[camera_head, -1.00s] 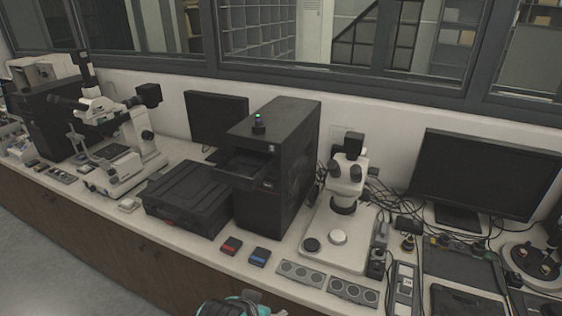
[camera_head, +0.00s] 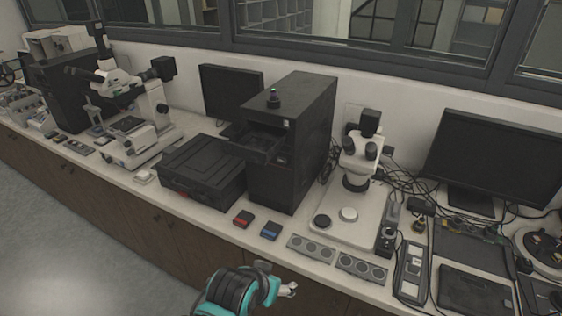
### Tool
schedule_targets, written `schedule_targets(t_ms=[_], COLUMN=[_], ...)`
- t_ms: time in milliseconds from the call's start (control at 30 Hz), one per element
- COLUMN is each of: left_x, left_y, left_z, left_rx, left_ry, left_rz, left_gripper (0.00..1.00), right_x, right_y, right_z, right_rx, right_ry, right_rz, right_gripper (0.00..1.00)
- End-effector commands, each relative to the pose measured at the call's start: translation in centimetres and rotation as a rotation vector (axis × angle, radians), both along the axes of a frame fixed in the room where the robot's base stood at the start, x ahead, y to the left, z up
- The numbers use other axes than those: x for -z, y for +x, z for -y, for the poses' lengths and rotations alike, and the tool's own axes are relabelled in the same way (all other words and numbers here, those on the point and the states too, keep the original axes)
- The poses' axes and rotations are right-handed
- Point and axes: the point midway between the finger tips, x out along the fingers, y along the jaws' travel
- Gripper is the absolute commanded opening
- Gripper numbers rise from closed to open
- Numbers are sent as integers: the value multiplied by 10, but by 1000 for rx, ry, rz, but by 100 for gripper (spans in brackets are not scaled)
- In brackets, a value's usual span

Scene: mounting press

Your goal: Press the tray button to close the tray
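The black tower machine (camera_head: 315,125) stands on the bench near the middle of the head view. Its tray (camera_head: 258,150) sticks out of the upper front, toward the left. A small light mark (camera_head: 286,123) and a small panel (camera_head: 281,159) show on the tower's front; I cannot tell which is the tray button. A teal and black part of my arm (camera_head: 240,288) is at the bottom edge, in front of the bench and apart from the tower.
A low black case (camera_head: 203,170) sits left of the tower. Red (camera_head: 242,219) and blue (camera_head: 270,231) small boxes lie in front of it. A white microscope (camera_head: 360,160) stands to its right. The floor left of my arm is clear.

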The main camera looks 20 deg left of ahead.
Motion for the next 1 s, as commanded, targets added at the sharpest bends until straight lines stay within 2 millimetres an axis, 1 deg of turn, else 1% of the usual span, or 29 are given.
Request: schedule_targets(t_ms=[33, 67, 100, 167, 200, 267, 300, 333, 1000], left_x=[0, 0, 0, 0, 0, 0, 0, 0, 0], left_y=[0, 0, 0, 0, 0, 0, 0, 0, 0], left_z=[0, 0, 0, 0, 0, 0, 0, 0, 0], left_rx=[0, 0, 0, 0, 0, 0, 0, 0, 0], left_ry=[0, 0, 0, 0, 0, 0, 0, 0, 0], left_rz=[0, 0, 0, 0, 0, 0, 0, 0, 0], left_gripper=[72, 70, 59, 43, 33, 17, 6, 0, 0], right_x=[0, 0, 0, 0, 0, 0, 0, 0, 0], right_y=[0, 0, 0, 0, 0, 0, 0, 0, 0], right_z=[0, 0, 0, 0, 0, 0, 0, 0, 0], right_rx=[0, 0, 0, 0, 0, 0, 0, 0, 0], right_ry=[0, 0, 0, 0, 0, 0, 0, 0, 0], right_rz=[0, 0, 0, 0, 0, 0, 0, 0, 0], right_gripper=[40, 40, 40, 40, 40, 40, 40, 40, 40])
